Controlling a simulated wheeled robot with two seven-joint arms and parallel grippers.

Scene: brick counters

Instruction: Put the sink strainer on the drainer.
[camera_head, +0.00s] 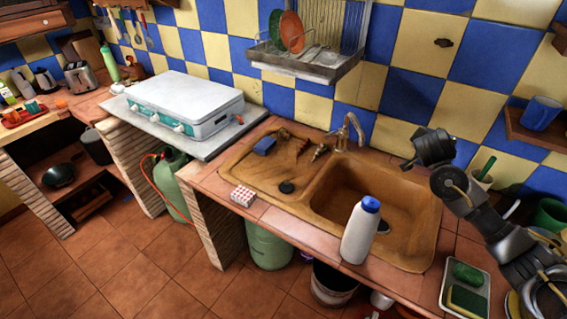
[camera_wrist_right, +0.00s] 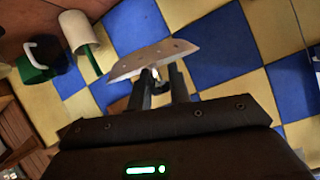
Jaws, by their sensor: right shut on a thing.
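My right gripper (camera_wrist_right: 160,92) is shut on a pale, flat piece with small holes, seemingly the sink strainer (camera_wrist_right: 152,60), seen nearly edge-on in the right wrist view. In the head view the right gripper (camera_head: 407,166) is above the right part of the sink, and I cannot make out the strainer there. The wire dish drainer (camera_head: 300,68) hangs on the tiled wall to the left of the gripper and holds an orange and a green plate. My left gripper is not in view.
The brown sink (camera_head: 318,200) has a tap (camera_head: 350,128), a blue sponge (camera_head: 264,146) and a black round piece (camera_head: 286,187). A white bottle (camera_head: 361,232) stands at its front edge. A tray with sponges (camera_head: 466,285) and a wall shelf with a blue mug (camera_head: 541,113) are at right.

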